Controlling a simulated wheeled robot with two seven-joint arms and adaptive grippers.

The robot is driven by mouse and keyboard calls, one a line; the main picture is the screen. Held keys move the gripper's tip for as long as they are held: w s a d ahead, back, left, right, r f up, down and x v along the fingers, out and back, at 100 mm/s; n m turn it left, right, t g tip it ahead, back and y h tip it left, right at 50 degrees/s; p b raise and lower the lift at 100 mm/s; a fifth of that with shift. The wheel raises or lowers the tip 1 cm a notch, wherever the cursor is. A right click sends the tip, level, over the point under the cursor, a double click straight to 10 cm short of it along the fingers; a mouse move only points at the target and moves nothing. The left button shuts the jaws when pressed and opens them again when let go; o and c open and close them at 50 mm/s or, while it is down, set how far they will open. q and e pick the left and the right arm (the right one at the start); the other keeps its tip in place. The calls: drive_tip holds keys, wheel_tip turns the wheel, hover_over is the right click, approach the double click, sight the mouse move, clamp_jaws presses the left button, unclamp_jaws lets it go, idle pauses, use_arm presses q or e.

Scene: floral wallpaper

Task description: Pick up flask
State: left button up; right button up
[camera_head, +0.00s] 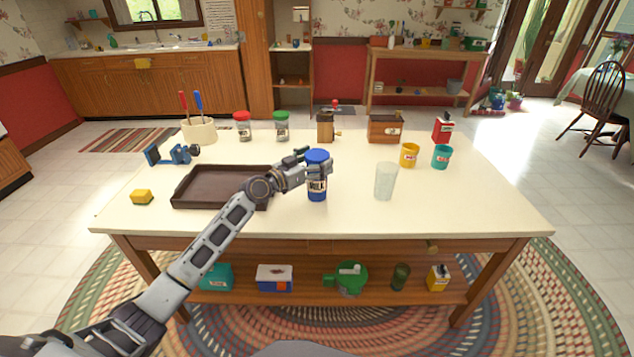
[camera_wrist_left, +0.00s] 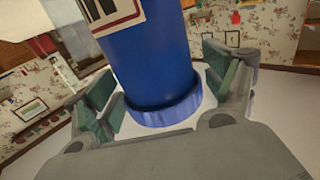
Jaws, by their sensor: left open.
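The flask is a blue cylinder with a white label, (camera_head: 317,189) standing upright near the front middle of the table. My left gripper (camera_head: 318,157) is at its upper part, with the arm coming in from the left. In the left wrist view the blue flask (camera_wrist_left: 155,65) fills the space between the two open fingers (camera_wrist_left: 168,100). The fingers lie on either side of it, near its lid end; I cannot tell whether they touch it. My right gripper is not in view.
A dark brown tray (camera_head: 220,204) lies left of the flask, under my left arm. A clear glass (camera_head: 385,182) stands to the right. The table's front right is clear.

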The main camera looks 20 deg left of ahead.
use_arm(q)
drive_tip(key=shift+w+d, duration=0.1)
drive_tip(key=shift+w, duration=0.05)
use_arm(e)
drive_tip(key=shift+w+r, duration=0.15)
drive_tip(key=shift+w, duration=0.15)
use_arm(q)
drive_tip(key=c, duration=1.7)
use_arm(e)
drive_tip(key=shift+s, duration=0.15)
use_arm(q)
drive_tip(key=shift+r, duration=0.25)
drive_tip(key=shift+c, duration=0.2)
drive_tip(key=shift+r+p, duration=0.35)
drive_tip(key=shift+r, duration=0.5)
wheel_tip(320, 180, up, 6)
drive_tip(key=shift+r+p, duration=0.25)
drive_tip(key=shift+p, duration=0.55)
drive_tip(key=shift+r, duration=0.75)
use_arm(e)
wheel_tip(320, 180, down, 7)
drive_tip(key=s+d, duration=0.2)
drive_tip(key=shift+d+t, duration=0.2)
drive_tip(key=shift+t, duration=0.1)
